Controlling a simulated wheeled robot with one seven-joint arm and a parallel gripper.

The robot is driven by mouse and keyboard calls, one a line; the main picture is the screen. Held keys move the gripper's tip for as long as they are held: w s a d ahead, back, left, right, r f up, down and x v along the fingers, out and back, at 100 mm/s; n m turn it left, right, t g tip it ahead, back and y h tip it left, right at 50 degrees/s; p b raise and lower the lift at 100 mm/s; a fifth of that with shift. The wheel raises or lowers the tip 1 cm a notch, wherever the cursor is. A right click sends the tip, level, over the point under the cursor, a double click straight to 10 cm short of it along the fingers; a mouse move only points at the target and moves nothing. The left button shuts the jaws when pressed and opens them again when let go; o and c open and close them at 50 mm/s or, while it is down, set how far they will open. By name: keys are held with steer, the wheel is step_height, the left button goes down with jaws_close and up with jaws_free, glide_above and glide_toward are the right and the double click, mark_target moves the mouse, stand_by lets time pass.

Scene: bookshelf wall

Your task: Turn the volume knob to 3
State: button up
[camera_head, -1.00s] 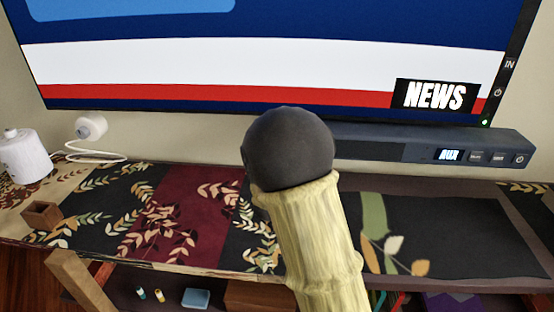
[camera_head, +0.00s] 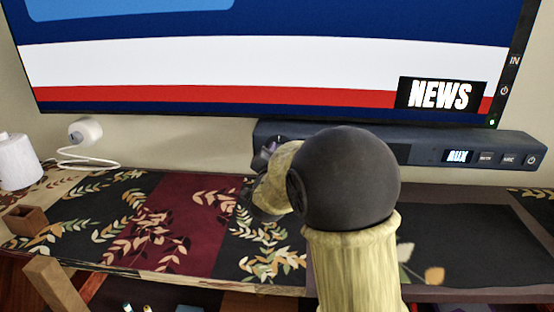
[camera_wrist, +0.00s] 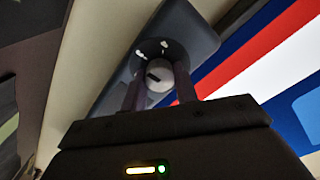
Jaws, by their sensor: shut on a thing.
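The volume knob (camera_wrist: 157,74) is a round, light grey dial with a short dark mark, on the end of the dark soundbar (camera_wrist: 190,30). Small white marks show on the panel around it, too blurred to read. My gripper (camera_wrist: 160,84) has one finger on each side of the knob and is shut on it. In the head view the soundbar (camera_head: 420,150) lies below the television, and its display reads AUX. My gripper (camera_head: 270,152) is at the bar's left end there, partly hidden by my arm; the knob is hidden in that view.
The television (camera_head: 200,65) hangs just above the soundbar, showing a NEWS banner. A patterned cabinet top (camera_head: 190,215) lies below. A white device with a cable (camera_head: 85,131), a white container (camera_head: 18,162) and a small wooden box (camera_head: 25,220) stand at the left.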

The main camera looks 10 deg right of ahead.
steer(key=shift+a+f, duration=0.1)
steer(key=shift+f, duration=0.15)
steer(key=o, duration=0.9)
steer(key=shift+o, duration=0.4)
steer(key=shift+r, duration=0.1)
steer(key=shift+s+r, duration=0.1)
steer(key=p+v, duration=0.2)
steer(key=v, duration=1.5)
steer(key=shift+s, duration=0.15)
